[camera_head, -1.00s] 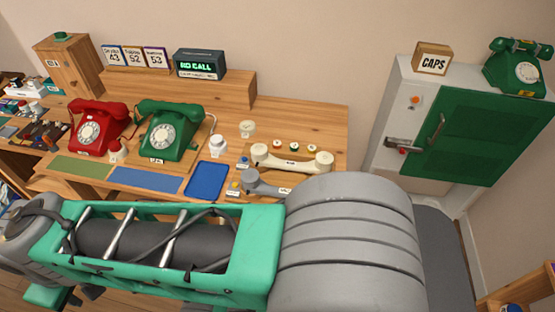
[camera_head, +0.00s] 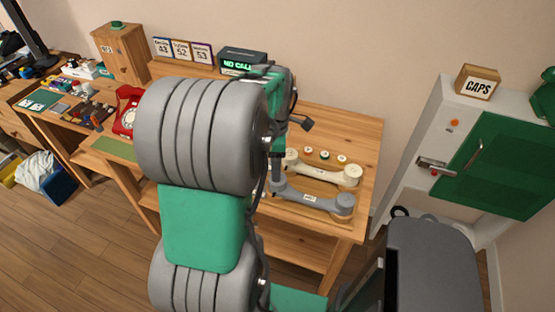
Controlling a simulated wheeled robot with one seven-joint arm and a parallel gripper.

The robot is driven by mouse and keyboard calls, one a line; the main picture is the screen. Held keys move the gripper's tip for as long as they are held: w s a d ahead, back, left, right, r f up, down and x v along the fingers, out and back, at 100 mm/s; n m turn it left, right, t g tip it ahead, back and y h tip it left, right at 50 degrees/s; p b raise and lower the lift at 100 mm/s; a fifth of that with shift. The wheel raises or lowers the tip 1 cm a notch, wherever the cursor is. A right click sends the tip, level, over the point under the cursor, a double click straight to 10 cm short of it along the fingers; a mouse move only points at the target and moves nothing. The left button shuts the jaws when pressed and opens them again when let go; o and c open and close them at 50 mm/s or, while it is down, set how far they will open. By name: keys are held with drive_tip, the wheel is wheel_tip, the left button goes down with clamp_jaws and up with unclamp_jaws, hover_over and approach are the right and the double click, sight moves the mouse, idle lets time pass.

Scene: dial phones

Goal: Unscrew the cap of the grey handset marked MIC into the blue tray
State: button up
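The grey handset (camera_head: 312,196) lies on the wooden desk, near its front edge, left end partly behind my arm. Its small label is too small to read. My gripper (camera_head: 278,153) is above or at the handset's left end; I cannot tell whether it touches. Its fingers are too small and dark to tell open from shut. The blue tray is hidden behind my arm now.
A cream handset (camera_head: 322,170) lies just behind the grey one, with several small caps (camera_head: 325,155) behind it. The red phone (camera_head: 127,112) is partly covered by my arm. The desk's back right is clear. A white cabinet (camera_head: 440,130) with a green door stands right.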

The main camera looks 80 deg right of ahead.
drive_tip(key=shift+s+d+f, duration=0.1)
drive_tip(key=shift+s+f, duration=0.05)
drive_tip(key=shift+s, duration=0.25)
drive_tip(key=shift+w+f+b, duration=0.1)
drive_tip(key=shift+f+b, duration=2.1)
drive_tip(key=shift+f, duration=0.7)
drive_tip(key=m+p, duration=0.1)
drive_tip(key=m, duration=0.2)
drive_tip(key=shift+r, duration=0.15)
drive_tip(key=shift+m, duration=1.1)
